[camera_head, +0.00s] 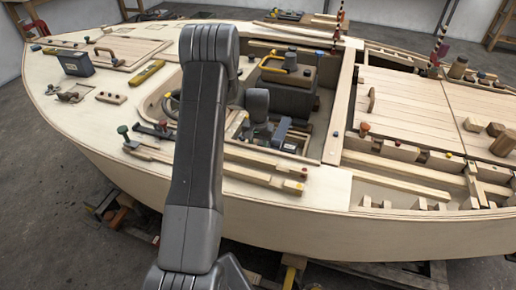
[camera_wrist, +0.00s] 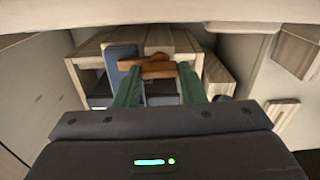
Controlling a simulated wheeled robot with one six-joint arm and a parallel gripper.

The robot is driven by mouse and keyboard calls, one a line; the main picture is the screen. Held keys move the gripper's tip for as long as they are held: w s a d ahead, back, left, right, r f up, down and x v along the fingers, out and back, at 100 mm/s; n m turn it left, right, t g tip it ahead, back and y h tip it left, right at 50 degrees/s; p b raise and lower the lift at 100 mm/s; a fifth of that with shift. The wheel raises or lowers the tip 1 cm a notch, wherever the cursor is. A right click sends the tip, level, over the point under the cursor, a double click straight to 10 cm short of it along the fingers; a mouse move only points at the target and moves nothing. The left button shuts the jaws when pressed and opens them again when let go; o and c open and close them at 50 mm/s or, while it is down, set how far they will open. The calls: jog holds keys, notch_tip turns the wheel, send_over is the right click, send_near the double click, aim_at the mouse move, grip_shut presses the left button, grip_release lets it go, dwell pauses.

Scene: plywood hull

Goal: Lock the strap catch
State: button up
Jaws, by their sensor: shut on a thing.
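In the wrist view, an orange-brown wooden catch piece (camera_wrist: 133,65) lies crosswise between the green fingers of my gripper (camera_wrist: 157,74). A second brown piece meets it at the right finger. The fingers are shut on this catch piece, and their tips partly cover its ends. It lies in front of a wooden box-like frame (camera_wrist: 184,42) with a dark blue-grey upright panel (camera_wrist: 122,58). Whether the catch is locked cannot be told. In the head view my arm reaches over the near side of the hull, and the catch cannot be made out.
The plywood hull (camera_head: 300,210) fills the head view, with an open cockpit in the middle. A dark box with a yellow handle (camera_head: 285,62) stands there. Wooden strips (camera_head: 262,178) lie on the near deck. In the wrist view, pale walls close in on both sides, with a wooden block (camera_wrist: 282,112) at right.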

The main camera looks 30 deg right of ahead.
jog(key=shift+m, duration=0.4)
jog(key=shift+r, duration=0.1)
jog(key=o, duration=1)
notch_tip(320, 180, up, 14)
jog(key=shift+f, duration=0.15)
notch_tip(320, 180, down, 14)
jog(key=shift+r, duration=0.1)
dwell(0.5)
